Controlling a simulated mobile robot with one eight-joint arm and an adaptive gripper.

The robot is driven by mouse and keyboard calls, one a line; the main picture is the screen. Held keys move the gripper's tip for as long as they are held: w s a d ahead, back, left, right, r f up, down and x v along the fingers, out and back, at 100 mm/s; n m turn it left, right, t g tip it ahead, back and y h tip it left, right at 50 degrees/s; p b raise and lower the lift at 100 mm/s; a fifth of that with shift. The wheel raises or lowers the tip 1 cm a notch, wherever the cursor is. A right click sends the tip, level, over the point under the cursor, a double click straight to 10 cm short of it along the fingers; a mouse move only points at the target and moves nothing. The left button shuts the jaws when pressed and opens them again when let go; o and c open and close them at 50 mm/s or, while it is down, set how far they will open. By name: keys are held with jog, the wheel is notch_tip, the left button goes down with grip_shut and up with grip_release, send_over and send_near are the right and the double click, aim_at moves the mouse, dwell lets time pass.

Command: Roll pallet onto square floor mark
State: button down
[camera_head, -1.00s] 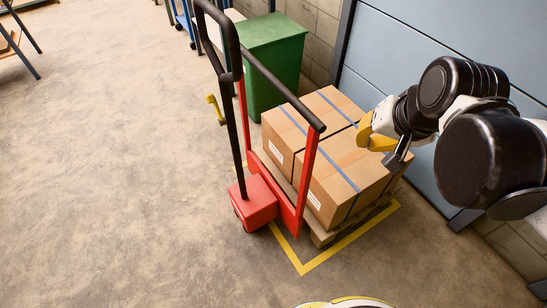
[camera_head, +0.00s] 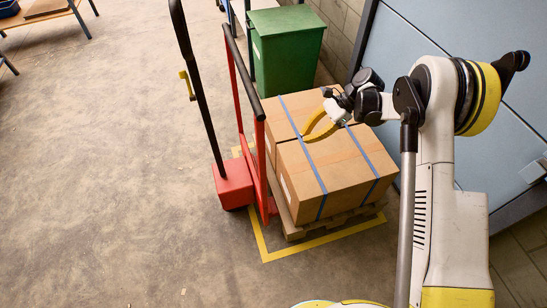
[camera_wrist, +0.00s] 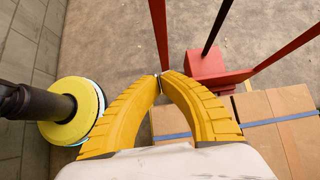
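The wooden pallet (camera_head: 312,229) carries strapped cardboard boxes (camera_head: 340,165). It sits on the red pallet truck (camera_head: 234,186), with the red frame at its left end. The yellow square floor mark (camera_head: 320,241) shows along the near side and left of the pallet; its far right part is hidden. The visible pallet edge lies inside the near line. My gripper (camera_head: 307,131) hangs above the boxes, apart from the frame's black-topped bar. In the wrist view, the yellow fingers (camera_wrist: 159,80) meet at their tips with nothing seen between them. The boxes (camera_wrist: 275,125) and truck (camera_wrist: 207,66) lie beyond.
A green bin (camera_head: 285,50) stands behind the boxes near the block wall. A blue-grey panel (camera_head: 440,30) is at the right. Work tables (camera_head: 45,10) are at the far left. The concrete floor left of the truck is clear.

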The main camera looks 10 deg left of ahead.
jog(key=s+a+r+b+x, duration=0.1)
jog(key=b+x, duration=0.4)
jog(key=x, duration=0.9)
jog(key=shift+s+a+r+g+b, duration=0.2)
jog(key=shift+a+r+g+b, duration=0.05)
jog(key=shift+g+b, duration=0.1)
